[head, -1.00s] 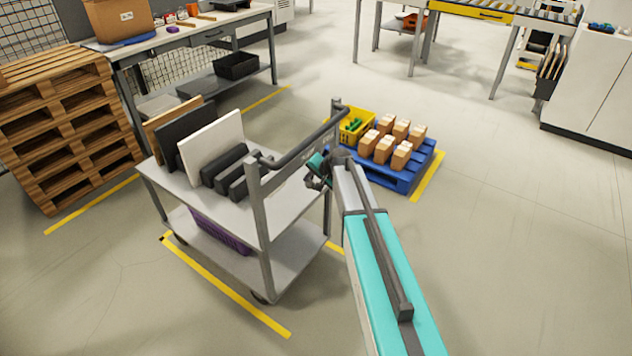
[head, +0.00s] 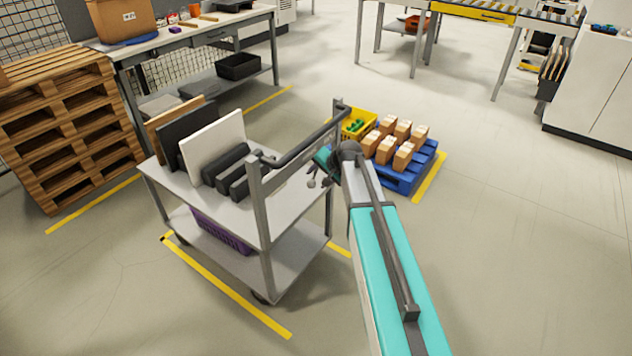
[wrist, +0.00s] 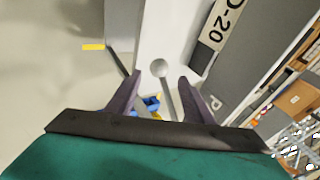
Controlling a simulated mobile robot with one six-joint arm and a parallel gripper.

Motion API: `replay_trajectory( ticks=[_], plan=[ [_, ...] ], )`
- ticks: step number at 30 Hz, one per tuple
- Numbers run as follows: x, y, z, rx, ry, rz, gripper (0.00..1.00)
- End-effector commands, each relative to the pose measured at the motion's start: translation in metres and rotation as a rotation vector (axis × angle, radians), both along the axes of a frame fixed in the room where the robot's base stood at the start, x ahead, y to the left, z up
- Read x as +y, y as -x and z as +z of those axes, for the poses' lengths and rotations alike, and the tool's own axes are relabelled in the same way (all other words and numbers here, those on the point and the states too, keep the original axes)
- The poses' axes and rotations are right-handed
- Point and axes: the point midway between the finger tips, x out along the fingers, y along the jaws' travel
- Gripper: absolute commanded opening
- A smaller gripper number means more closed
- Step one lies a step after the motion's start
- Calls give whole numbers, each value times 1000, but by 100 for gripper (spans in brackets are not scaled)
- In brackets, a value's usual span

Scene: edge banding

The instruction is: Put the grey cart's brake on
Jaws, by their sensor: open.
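The grey cart (head: 285,268) stands left of my arm in the head view, with two decks, a push handle (head: 300,146) and castors. In the wrist view a grey lever with a round ball knob (wrist: 159,69) shows against the cart's pale surface, beside a D-20 label (wrist: 216,28). My gripper (wrist: 161,77) is open, its two dark fingers on either side of the knob in the picture. I cannot tell how far the knob is from the fingers. In the head view my gripper (head: 322,170) is small and beside the cart's handle end.
The cart carries upright panels (head: 212,145) and dark blocks above, a purple crate (head: 222,230) below. A blue pallet (head: 408,178) with boxes and a yellow crate (head: 357,124) stands behind my gripper. Wooden pallets (head: 65,125) are at left. Floor at right is clear.

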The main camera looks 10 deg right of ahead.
Motion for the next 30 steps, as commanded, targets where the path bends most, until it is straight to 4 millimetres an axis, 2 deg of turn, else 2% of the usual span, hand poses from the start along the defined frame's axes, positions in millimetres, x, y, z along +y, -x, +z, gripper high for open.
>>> replay_trajectory(
  ticks=[15, 21, 30],
  plan=[
    [-16, 41, 56, -1, 1, -1, 47],
    [-18, 47, 67, -1, 1, -1, 47],
    [-19, 48, 69, 1, 1, 0, 47]
  ],
)
